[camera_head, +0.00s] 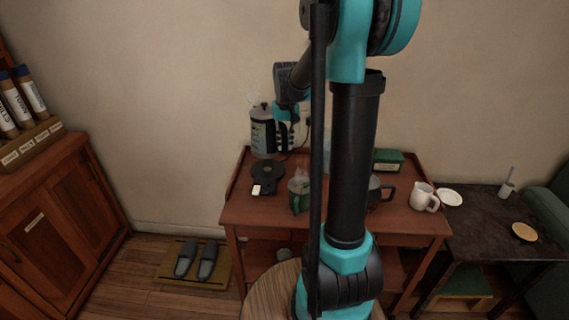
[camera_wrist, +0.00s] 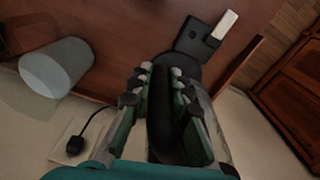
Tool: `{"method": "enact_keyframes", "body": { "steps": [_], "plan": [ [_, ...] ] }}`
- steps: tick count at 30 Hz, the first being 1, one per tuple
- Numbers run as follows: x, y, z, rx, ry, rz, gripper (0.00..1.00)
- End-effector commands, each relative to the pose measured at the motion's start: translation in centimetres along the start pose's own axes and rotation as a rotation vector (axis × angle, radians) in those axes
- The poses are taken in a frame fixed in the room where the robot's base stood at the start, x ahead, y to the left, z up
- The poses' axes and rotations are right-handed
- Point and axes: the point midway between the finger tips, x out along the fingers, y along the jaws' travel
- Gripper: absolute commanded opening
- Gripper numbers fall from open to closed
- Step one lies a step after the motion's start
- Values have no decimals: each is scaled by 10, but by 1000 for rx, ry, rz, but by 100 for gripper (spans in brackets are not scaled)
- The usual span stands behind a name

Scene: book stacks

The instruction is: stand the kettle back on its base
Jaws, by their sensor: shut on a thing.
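The kettle (camera_head: 262,134), grey with a dark lid, is upright at the back left of the wooden table. My gripper (camera_head: 284,134) is at its right side, shut on its black handle (camera_wrist: 163,112), which runs between the fingers (camera_wrist: 163,95) in the wrist view. The base (camera_head: 268,171), a black disc, lies on the table just below the kettle in the head view. In the wrist view the base (camera_wrist: 188,66) shows beyond the fingertips, partly hidden by them and the handle. The kettle's underside is hidden, and a small gap seems to show above the base.
A black block (camera_wrist: 197,38) with a white piece adjoins the base. A green mug (camera_head: 299,194), a dark pot (camera_head: 376,192), a white jug (camera_head: 422,196) and a green box (camera_head: 388,159) stand rightward. A plugged cord (camera_wrist: 92,125) hangs at the wall near a pale cylinder (camera_wrist: 62,66).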

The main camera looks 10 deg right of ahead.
Motion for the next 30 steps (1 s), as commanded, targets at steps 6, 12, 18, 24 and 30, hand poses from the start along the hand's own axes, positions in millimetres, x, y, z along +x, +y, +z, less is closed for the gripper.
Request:
{"method": "enact_keyframes", "body": {
  "steps": [6, 12, 18, 24, 30],
  "plan": [
    [39, 0, 1, 0, 1, 0, 0],
    [52, 1, 2, 0, 1, 0, 0],
    [75, 1, 2, 0, 1, 0, 0],
    [89, 1, 4, 0, 1, 0, 0],
    [89, 1, 4, 0, 1, 0, 0]
  ]
}}
